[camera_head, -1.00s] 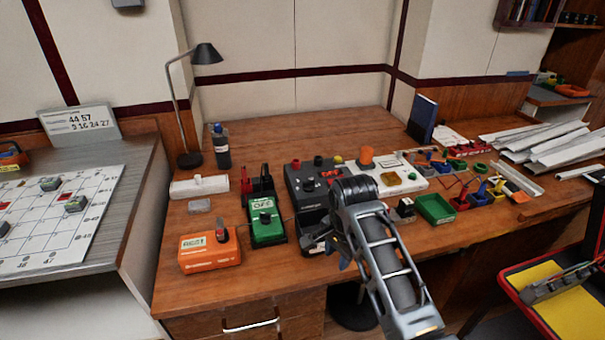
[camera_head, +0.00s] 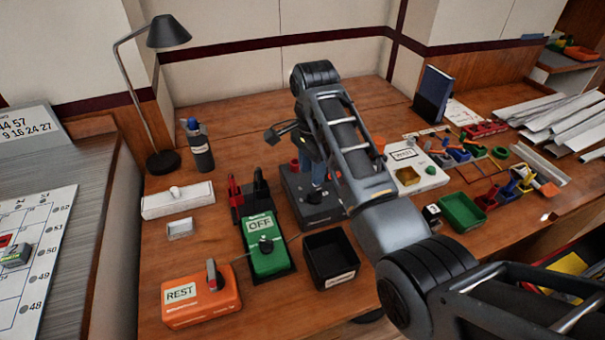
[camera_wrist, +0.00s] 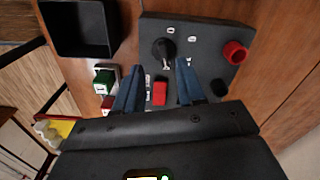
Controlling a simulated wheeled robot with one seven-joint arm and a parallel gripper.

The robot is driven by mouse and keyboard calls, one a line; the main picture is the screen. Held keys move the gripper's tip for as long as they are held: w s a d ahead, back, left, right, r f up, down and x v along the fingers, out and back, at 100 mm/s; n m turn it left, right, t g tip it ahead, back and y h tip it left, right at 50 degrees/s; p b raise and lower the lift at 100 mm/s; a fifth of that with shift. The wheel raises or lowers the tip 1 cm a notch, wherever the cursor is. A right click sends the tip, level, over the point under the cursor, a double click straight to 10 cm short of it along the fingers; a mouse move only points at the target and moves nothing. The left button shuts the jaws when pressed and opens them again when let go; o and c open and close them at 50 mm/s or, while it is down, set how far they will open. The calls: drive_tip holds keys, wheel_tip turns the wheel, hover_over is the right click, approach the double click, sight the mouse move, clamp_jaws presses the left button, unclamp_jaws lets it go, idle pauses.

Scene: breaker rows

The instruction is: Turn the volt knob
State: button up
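A dark box (camera_head: 302,212) stands in the middle of the desk, partly hidden by my arm. In the wrist view the dark box (camera_wrist: 203,43) carries a black knob (camera_wrist: 163,50) with a light pointer mark, a red knob (camera_wrist: 235,52), a red button-like part (camera_wrist: 159,93) and a black knob partly covered at the right. Their labels are too small to read. My gripper (camera_wrist: 158,66) is open and empty above the box; the black pointer knob shows just past and between its blue fingertips. I cannot tell whether they touch it.
A black open bin (camera_head: 331,262), a green OFF unit (camera_head: 265,247) with a knob and an orange REST box (camera_head: 202,298) stand at the front. A bottle (camera_head: 200,148) and a lamp (camera_head: 163,162) stand behind at left.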

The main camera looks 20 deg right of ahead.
sight(311, 194)
drive_tip(key=shift+w+f, duration=0.1)
drive_tip(key=shift+w, duration=0.1)
drive_tip(key=shift+f+p, duration=0.4)
drive_tip(key=shift+f, duration=3.35)
clamp_jaws()
